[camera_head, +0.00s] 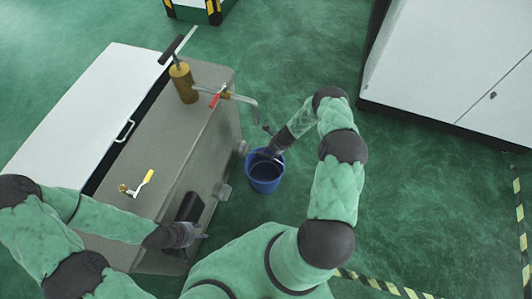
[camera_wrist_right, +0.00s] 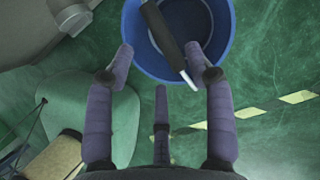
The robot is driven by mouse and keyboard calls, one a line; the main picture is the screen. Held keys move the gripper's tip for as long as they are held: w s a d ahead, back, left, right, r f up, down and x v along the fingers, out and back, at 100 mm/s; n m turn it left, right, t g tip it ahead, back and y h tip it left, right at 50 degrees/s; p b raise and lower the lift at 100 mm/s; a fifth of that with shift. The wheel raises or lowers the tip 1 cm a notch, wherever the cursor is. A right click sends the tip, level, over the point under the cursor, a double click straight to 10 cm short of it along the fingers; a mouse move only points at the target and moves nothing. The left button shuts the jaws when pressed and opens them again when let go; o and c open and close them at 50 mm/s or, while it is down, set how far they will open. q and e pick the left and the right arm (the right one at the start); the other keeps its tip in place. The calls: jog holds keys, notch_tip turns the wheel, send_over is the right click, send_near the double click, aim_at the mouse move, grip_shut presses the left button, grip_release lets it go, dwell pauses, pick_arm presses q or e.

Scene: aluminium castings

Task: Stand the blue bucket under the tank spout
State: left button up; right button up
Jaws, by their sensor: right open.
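The blue bucket (camera_head: 265,185) stands upright on the green floor beside the grey tank (camera_head: 170,130). The tank spout (camera_head: 244,98) is a grey pipe bending down past the tank's edge. The bucket is below the pipe's end in the picture; I cannot tell if it is directly underneath. My right gripper (camera_head: 268,156) is at the bucket's far rim, open. In the right wrist view the bucket (camera_wrist_right: 222,30) lies beyond its spread fingers (camera_wrist_right: 160,62), and a dark bar crosses the bucket's near rim between them. My left gripper (camera_head: 200,236) is by the tank's near end, its fingers unclear.
A brass fitting (camera_head: 183,84) and a red lever (camera_head: 216,99) sit by the spout. A yellow-handled valve (camera_head: 146,178) is on the tank top. White cabinets (camera_head: 440,60) stand at the right. Floor right of the bucket is clear, with striped tape beyond.

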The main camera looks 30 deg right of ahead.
jog(key=p+v, duration=0.1)
jog(key=v, duration=0.3)
jog(key=s+a+r+n+g, duration=0.1)
jog(key=s+a+r+n, duration=0.3)
jog(key=s+a+n, duration=0.3)
jog(key=s+a+r+n+g, duration=0.1)
jog(key=s+a+r+n, duration=0.3)
jog(key=s+a+n, duration=0.3)
jog(key=s+a+r+n+g+y, duration=0.1)
jog(key=s+a+r+n, duration=0.4)
jog(key=a+n, duration=0.6)
jog(key=shift+s+a, duration=0.15)
jog(key=shift+s, duration=0.85)
